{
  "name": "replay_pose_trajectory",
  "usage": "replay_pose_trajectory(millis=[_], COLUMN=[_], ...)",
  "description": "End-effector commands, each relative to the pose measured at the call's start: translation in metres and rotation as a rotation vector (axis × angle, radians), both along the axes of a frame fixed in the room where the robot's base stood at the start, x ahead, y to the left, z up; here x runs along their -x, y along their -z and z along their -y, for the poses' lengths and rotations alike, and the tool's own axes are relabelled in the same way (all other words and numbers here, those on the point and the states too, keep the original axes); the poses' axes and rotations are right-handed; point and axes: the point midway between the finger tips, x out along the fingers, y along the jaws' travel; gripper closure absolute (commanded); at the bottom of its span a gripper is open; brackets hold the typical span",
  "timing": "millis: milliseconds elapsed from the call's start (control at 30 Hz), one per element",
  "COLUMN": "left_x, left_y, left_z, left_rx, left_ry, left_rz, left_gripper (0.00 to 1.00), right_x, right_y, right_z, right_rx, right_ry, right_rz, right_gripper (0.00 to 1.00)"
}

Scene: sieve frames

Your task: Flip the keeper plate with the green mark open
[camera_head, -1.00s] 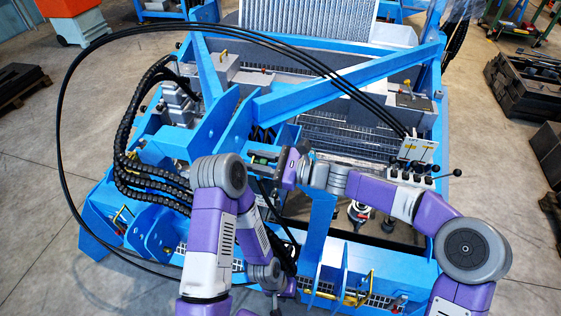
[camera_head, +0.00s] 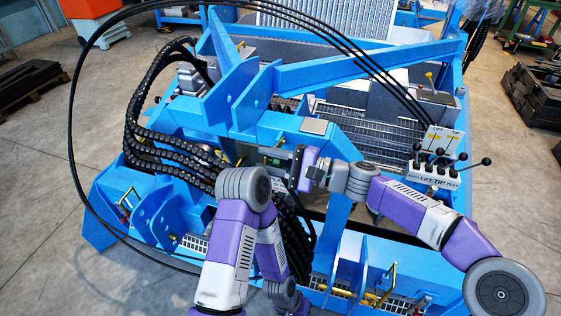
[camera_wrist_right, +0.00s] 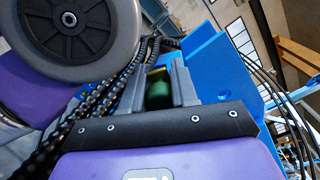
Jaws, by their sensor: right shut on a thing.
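My right gripper (camera_head: 283,158) reaches left across the blue frame. In the right wrist view its two grey fingers (camera_wrist_right: 158,88) are shut on a dark green piece with a yellow edge, which looks like the green-marked keeper plate (camera_wrist_right: 158,95). In the head view only a small green bit of the keeper plate (camera_head: 271,161) shows beside the fingers; the rest is hidden by the gripper and the frame, so its angle cannot be told. My left arm stands folded just left of it; its gripper does not show.
Black ribbed hoses (camera_head: 150,150) bunch left of the grip, and long thin hoses (camera_head: 350,55) arch overhead. A blue beam (camera_head: 365,70) crosses behind. A lever console (camera_head: 434,172) stands to the right. Yellow-handled pins (camera_head: 385,285) sit on the front blue brackets.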

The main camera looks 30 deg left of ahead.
Motion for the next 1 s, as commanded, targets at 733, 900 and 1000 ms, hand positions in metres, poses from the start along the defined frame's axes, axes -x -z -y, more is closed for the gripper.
replay_pose_trajectory(millis=[733,900,1000], left_x=[0.0000,0.0000,0.0000], left_y=[0.0099,0.0098,0.0098], left_z=[-0.0002,-0.0002,-0.0002], left_rx=[0.000,0.000,0.000], left_ry=[0.000,0.000,0.000], left_rz=[0.000,0.000,0.000], left_gripper=[0.57,0.57,0.57], right_x=[0.0055,0.0053,0.0051], right_y=[0.0096,0.0075,0.0065], right_z=[-0.0059,-0.0054,-0.0051], right_rx=[-0.003,-0.007,-0.008], right_ry=[-0.011,-0.011,-0.012], right_rz=[0.045,0.047,0.047], right_gripper=[0.59,0.47,0.47])
